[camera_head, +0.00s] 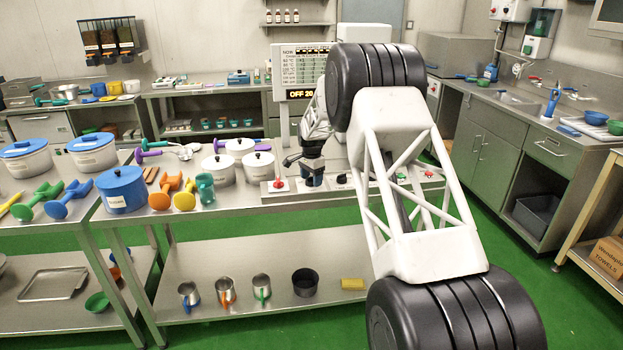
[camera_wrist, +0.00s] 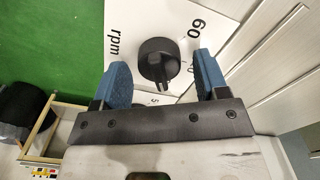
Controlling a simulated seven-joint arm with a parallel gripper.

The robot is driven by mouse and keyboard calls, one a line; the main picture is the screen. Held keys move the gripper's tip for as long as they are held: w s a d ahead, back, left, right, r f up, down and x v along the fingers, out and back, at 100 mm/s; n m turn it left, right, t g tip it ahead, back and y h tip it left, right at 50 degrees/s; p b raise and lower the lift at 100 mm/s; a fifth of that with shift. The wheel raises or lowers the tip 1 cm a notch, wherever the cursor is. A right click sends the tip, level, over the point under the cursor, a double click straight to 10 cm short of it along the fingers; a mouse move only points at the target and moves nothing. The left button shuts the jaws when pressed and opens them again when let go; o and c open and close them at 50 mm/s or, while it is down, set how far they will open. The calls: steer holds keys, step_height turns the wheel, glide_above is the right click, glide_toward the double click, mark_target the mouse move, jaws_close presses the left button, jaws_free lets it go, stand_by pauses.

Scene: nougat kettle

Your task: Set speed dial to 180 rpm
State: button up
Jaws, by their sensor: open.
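The speed dial (camera_wrist: 158,62) is a round black knob with a raised grip bar, on a white plate (camera_wrist: 178,20) marked "rpm" and "60". In the wrist view my gripper (camera_wrist: 161,72) is open, with one blue finger on each side of the dial and a visible gap to it on both sides. I cannot tell how far the fingertips are above the plate. In the head view my gripper (camera_head: 312,177) is low over the control panel on the bench, and the dial under it is hidden. The bar's exact setting is not readable.
The panel also bears a red knob (camera_head: 280,184) and a black knob (camera_head: 342,178). White lidded pots (camera_head: 258,165) stand left of it. A display board (camera_head: 302,72) behind reads "OFF 20", partly hidden by my arm.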

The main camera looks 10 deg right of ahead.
steer(key=shift+r, duration=3.85)
steer(key=shift+s+r, duration=0.3)
steer(key=shift+r, duration=0.1)
steer(key=s+r+n, duration=0.2)
steer(key=s+r, duration=0.4)
steer(key=s, duration=0.5)
steer(key=s+r+n+t, duration=0.1)
steer(key=s+r+n, duration=0.1)
steer(key=s+r, duration=0.65)
steer(key=s+r+n, duration=0.2)
steer(key=s+r, duration=0.2)
steer(key=s, duration=0.9)
steer(key=s+f+n, duration=0.3)
steer(key=s, duration=1.6)
steer(key=s+f+n+t, duration=0.1)
steer(key=s+f+n, duration=0.2)
steer(key=s, duration=1.5)
steer(key=shift+s+d+t, duration=0.15)
steer(key=shift+s+t, duration=0.15)
steer(key=shift+s, duration=0.1)
